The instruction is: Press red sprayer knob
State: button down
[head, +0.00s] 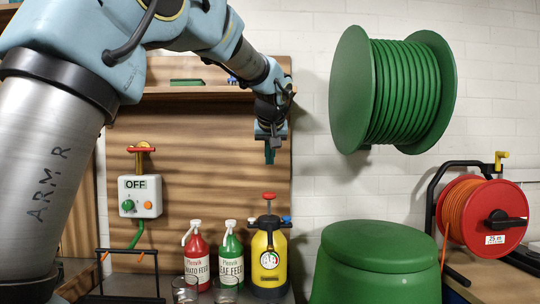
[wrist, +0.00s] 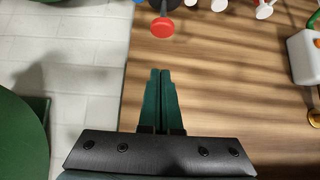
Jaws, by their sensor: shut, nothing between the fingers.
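The yellow pump sprayer (head: 269,258) with a black top stands on the bench in the head view. Its red knob (head: 269,196) sticks up at the top. In the wrist view the round red knob (wrist: 162,27) shows near the top edge, beyond my fingertips. My gripper (head: 269,158) is above the knob in the head view, pointing down and apart from it. In the wrist view my gripper's green fingers (wrist: 160,72) are together with nothing between them.
A red bottle (head: 196,262) and a green bottle (head: 231,258) stand left of the sprayer, with clear glasses in front. A switch box (head: 140,196) marked OFF hangs on the wooden panel. A green lidded barrel (head: 378,260) stands to the right, below a hose reel (head: 392,90).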

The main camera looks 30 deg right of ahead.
aim_at(269, 197)
jog(key=p+x, duration=0.1)
jog(key=x, duration=0.4)
jog(key=shift+w+d+f, duration=0.1)
jog(key=shift+w+f, duration=0.1)
jog(key=shift+w, duration=0.05)
notch_tip(269, 197, down, 3)
jog(key=shift+w+f+p, duration=0.15)
jog(key=shift+f+p, duration=0.05)
jog(key=shift+p, duration=0.2)
jog(key=shift+d+f, duration=0.1)
jog(key=shift+f, duration=0.45)
jog(key=shift+f, duration=0.15)
notch_tip(269, 197, down, 4)
jog(key=b, duration=0.4)
notch_tip(269, 197, up, 5)
jog(key=p, duration=0.4)
jog(key=b+v, duration=0.3)
jog(key=v, duration=0.6)
jog(key=shift+s, duration=0.3)
